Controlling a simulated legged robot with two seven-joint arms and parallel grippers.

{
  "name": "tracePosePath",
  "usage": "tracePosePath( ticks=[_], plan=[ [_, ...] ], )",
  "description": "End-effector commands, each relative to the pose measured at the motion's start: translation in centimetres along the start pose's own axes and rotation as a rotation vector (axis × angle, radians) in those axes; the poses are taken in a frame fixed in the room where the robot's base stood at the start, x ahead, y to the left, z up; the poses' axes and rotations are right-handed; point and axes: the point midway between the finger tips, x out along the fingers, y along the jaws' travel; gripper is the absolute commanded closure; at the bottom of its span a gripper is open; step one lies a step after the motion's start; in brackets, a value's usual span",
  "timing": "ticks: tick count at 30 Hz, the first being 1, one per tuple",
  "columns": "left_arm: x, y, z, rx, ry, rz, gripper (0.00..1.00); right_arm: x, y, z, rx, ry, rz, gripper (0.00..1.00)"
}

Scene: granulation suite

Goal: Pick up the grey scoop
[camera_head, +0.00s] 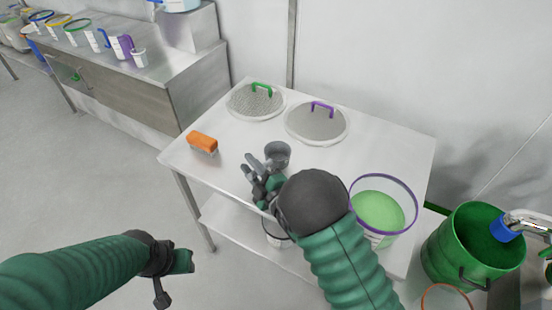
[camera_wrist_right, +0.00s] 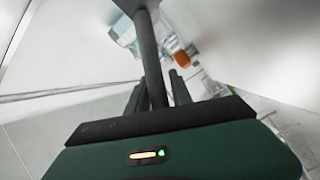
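The grey scoop (camera_head: 278,153) is at the front middle of the steel table, its round cup facing up. My right gripper (camera_head: 260,168) is at the scoop's near left side, its fingers spread. In the right wrist view, the scoop's dark handle (camera_wrist_right: 148,58) runs up between the two fingers (camera_wrist_right: 157,88), with a narrow gap on each side. The cup is mostly cut off at the top of that view. My right arm hides part of the scoop in the head view. My left gripper (camera_head: 178,277) is open and empty over the floor, left of the table.
The table (camera_head: 375,150) also holds an orange-handled brush (camera_head: 202,142), a green-handled sieve lid (camera_head: 250,103), a purple-handled lid (camera_head: 312,127) and a purple-rimmed tub of green powder (camera_head: 378,210). A green bin (camera_head: 440,255) stands right. Clear tabletop lies left of the scoop.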

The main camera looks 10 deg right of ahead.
Motion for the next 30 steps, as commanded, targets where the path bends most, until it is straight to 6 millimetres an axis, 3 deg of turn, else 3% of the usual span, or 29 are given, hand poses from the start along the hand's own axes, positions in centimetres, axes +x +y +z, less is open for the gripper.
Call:
tracePosePath(
  ticks=[1, 6, 30],
  plan=[
    [0.0, 0.0, 0.0, 0.0, 0.0, 0.0, 0.61, 0.01, 0.0, -0.01, 0.0, 0.0, 0.0, 0.82],
    [0.0, 0.0, 0.0, 0.0, 0.0, 0.0, 0.61, 0.01, -0.01, 0.0, 0.0, 0.0, 0.0, 1.0],
    [0.01, 0.0, 0.0, 0.0, 0.0, 0.0, 0.61, -0.02, -0.06, -0.01, 0.001, 0.0, -0.001, 1.0]
  ],
)
